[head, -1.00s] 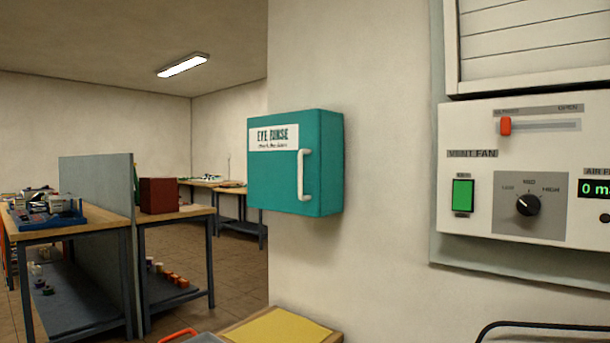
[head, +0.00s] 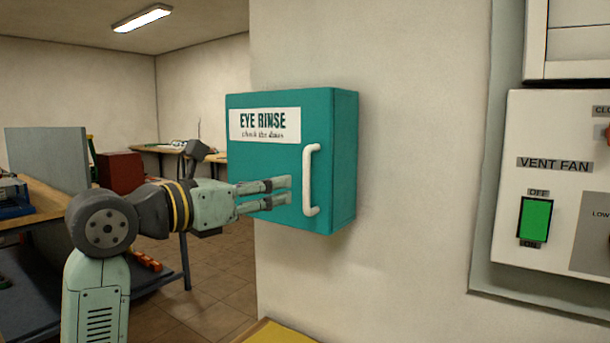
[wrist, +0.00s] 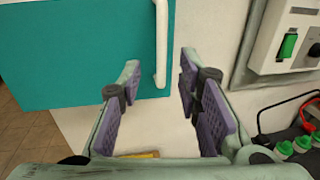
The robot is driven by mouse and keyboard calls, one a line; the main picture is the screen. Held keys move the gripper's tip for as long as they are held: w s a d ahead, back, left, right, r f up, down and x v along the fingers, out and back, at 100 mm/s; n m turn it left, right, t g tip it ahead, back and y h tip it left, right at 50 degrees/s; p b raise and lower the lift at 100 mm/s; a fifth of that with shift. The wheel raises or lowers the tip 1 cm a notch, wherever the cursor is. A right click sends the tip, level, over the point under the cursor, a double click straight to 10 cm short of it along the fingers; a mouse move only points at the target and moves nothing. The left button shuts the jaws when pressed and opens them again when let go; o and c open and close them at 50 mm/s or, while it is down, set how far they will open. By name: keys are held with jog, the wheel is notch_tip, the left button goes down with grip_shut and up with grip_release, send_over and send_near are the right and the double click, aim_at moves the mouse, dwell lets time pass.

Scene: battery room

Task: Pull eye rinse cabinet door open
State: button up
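The teal eye rinse cabinet (head: 270,160) hangs on the wall with its door shut. Its white vertical bar handle (head: 309,180) is on the right side of the door front. My gripper (head: 289,190) points right in the head view, its fingers apart, in front of the door and left of the handle in that picture. In the wrist view my gripper (wrist: 158,78) is open and empty. There the lower part of the white handle (wrist: 161,45) shows beyond the fingertips, between their lines. I see no contact with the handle.
A vent fan panel (head: 555,190) with a green switch is on the wall to the right. A yellow-topped surface (head: 275,333) is below the cabinet. Workbenches and a grey partition (head: 45,155) stand at the left. Bottles with green caps (wrist: 293,147) show low right in the wrist view.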

aim_at(304, 182)
jog(key=p+x, duration=0.2)
jog(key=x, duration=0.7)
jog(key=shift+s, duration=0.1)
jog(key=shift+c, duration=0.3)
grip_shut()
dwell(0.3)
